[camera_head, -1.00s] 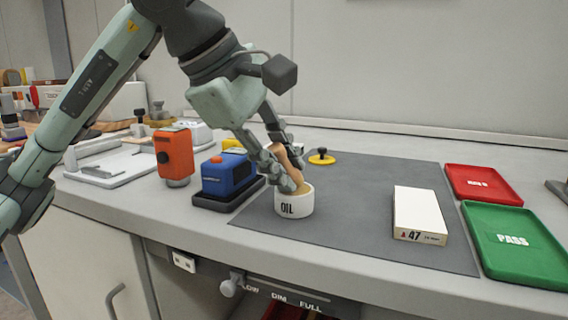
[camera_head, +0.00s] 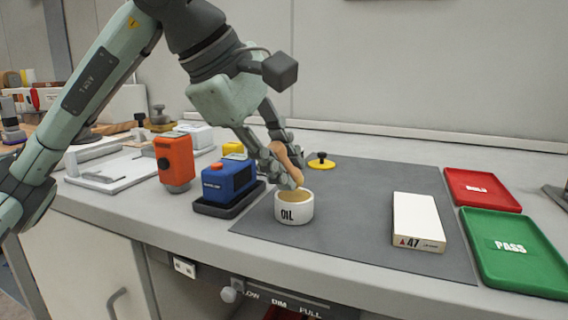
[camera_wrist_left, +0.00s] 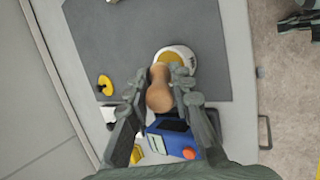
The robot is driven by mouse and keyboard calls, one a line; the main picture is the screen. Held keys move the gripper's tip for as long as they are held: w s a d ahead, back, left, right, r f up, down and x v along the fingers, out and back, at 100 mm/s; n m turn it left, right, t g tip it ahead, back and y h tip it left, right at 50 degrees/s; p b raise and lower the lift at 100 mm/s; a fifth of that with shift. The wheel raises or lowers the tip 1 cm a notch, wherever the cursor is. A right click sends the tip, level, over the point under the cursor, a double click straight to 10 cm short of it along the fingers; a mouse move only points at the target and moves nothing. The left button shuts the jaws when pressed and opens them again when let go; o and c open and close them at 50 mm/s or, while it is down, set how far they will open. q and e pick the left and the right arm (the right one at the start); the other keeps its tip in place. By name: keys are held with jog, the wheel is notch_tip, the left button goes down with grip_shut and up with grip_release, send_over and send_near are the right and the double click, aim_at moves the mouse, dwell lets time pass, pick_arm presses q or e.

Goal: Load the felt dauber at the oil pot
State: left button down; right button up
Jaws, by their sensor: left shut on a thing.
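The white oil pot (camera_head: 294,210), marked OIL with a yellowish inside, stands upright on the grey mat's left part. It also shows in the left wrist view (camera_wrist_left: 187,53). My left gripper (camera_head: 283,170) is shut on the wooden handle of the felt dauber (camera_head: 290,160), which is tilted. In the left wrist view the rounded tan handle (camera_wrist_left: 160,92) sits between the fingers. The dauber's lower end is hidden by the fingers and sits over the pot's mouth; I cannot tell whether it touches the oil. My right gripper is not in view.
A blue device (camera_head: 229,180) on a black base and an orange device (camera_head: 174,162) stand left of the pot. A yellow disc with a black knob (camera_head: 321,162) lies behind. A white box (camera_head: 417,221), red tray (camera_head: 482,189) and green PASS tray (camera_head: 528,273) are right.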

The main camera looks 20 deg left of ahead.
pick_arm(q)
jog(key=shift+r+p, duration=1.9)
jog(key=shift+r, duration=0.95)
